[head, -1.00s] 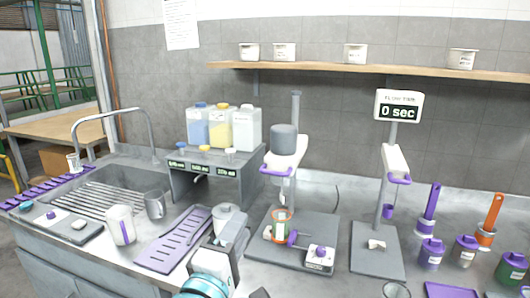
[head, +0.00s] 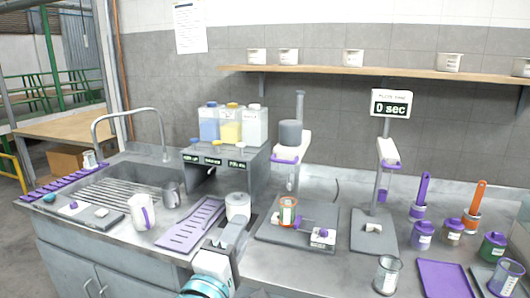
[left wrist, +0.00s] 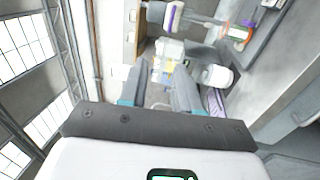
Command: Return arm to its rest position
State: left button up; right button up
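My left gripper (head: 232,233) reaches up from the bottom of the head view, over the counter's front area, near a white lidded canister (head: 238,206). In the left wrist view its two fingers (left wrist: 160,88) stand apart with nothing between them. A purple-handled brush (head: 421,192) and an orange-handled brush (head: 475,202) stand upright at the right of the counter, clear of the gripper. My right gripper is in neither view.
A purple slotted tray (head: 188,232) and a white mug (head: 141,212) lie left of my gripper. A grey stand (head: 291,243) holds an orange-rimmed cup. A glass (head: 388,275) stands at the front right. A sink (head: 115,190) is at left.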

pick_arm(q)
jog(key=w+a+f+n+g+y, duration=0.1)
jog(key=w+a+f+g+y, duration=0.15)
jog(key=f, duration=0.65)
jog(key=w+a+f+g+y, duration=0.1)
jog(key=a+f, duration=0.3)
jog(key=f, duration=0.5)
jog(key=s+a+f+m+g, duration=0.1)
jog(key=s+a+f+g, duration=0.15)
jog(key=f, duration=0.65)
jog(key=s+a+f+g, duration=0.1)
jog(key=s+f+g, duration=0.2)
jog(key=f, duration=0.6)
jog(key=s+d+f+m+g, duration=0.1)
jog(key=s+f+m+g, duration=0.3)
jog(key=s, duration=0.7)
jog(key=s+d+f+m+g+h+p, duration=0.1)
jog(key=s+d+f+m+g, duration=0.1)
jog(key=s+f+m+g, duration=0.3)
jog(key=s+f+m, duration=0.3)
jog(key=s+f, duration=0.2)
jog(key=s, duration=0.1)
jog(key=shift+s+f+g, duration=0.2)
jog(key=shift+f+g, duration=0.1)
jog(key=shift+f, duration=0.05)
